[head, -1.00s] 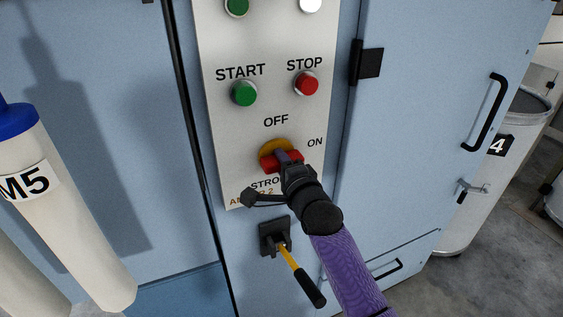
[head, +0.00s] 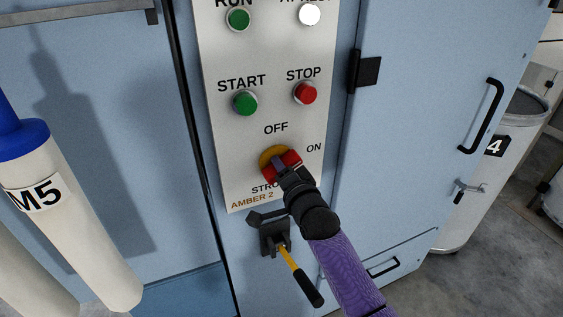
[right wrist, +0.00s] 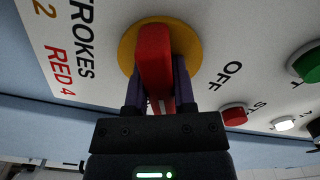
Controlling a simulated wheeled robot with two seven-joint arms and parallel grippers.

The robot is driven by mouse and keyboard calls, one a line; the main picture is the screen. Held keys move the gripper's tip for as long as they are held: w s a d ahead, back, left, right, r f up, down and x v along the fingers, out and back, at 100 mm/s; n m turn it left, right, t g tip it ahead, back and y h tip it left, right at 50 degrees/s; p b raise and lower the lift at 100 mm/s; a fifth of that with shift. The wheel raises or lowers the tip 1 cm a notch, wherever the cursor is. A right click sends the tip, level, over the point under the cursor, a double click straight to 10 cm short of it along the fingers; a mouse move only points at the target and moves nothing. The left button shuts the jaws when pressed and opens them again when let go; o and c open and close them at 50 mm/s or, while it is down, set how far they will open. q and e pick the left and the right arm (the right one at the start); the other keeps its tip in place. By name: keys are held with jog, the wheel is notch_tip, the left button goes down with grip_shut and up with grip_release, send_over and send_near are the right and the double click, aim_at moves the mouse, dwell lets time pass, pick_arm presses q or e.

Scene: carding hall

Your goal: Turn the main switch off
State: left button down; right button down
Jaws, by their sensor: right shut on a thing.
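The main switch is a red handle (head: 294,157) on a round yellow plate (head: 266,156), low on the grey control panel. Its handle lies tilted, its upper right end between the OFF mark (head: 276,128) and the ON mark (head: 314,147). My right gripper (head: 281,167) is shut on the red handle. In the right wrist view the red handle (right wrist: 154,60) stands between the two dark purple fingers (right wrist: 158,95), in front of the yellow plate (right wrist: 127,50). My fingers and wrist hide part of the handle in the head view. My left gripper is not in view.
Above the switch are a green START button (head: 245,103) and a red STOP button (head: 305,93). A yellow lever with a black grip (head: 308,288) sticks out below, close to my right wrist. A blue door (head: 420,120) is at right, a cream M5 cylinder (head: 80,220) at left.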

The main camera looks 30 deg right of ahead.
jog(key=n+p, duration=0.2)
jog(key=n, duration=0.4)
jog(key=shift+n, duration=0.3)
jog(key=n+p, duration=0.1)
jog(key=n, duration=0.4)
jog(key=shift+n, duration=0.4)
jog(key=shift+f, duration=0.1)
jog(key=shift+c, duration=2.2)
grip_release()
jog(key=s, duration=1)
jog(key=shift+a+p, duration=0.3)
jog(key=shift+p, duration=0.15)
